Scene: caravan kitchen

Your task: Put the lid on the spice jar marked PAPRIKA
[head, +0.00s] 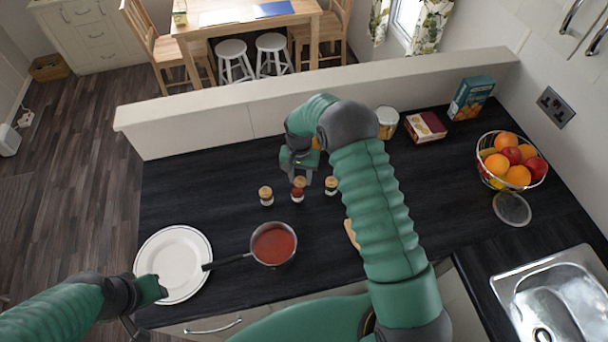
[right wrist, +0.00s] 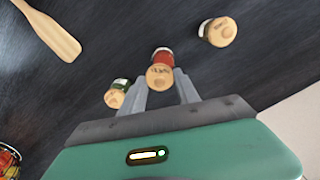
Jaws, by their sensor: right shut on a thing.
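A spice jar with red contents (right wrist: 162,54) stands in the middle of a row of three on the dark counter; in the head view the red jar (head: 297,193) is partly behind my right gripper. Its label is not readable. My right gripper (right wrist: 161,86) is shut on a round wooden lid (right wrist: 158,77), which lines up over the red jar; I cannot tell whether it is seated. In the head view my right gripper (head: 301,178) points down at this jar. My left gripper (head: 148,290) is by the plate's lower left rim, its fingers unclear.
Lidded jars stand close on both sides, one left (head: 266,196) and one right (head: 331,187). A saucepan of red sauce (head: 273,245) and a white plate (head: 173,240) are nearer. A tin (head: 387,122), boxes and a fruit basket (head: 512,160) stand at right.

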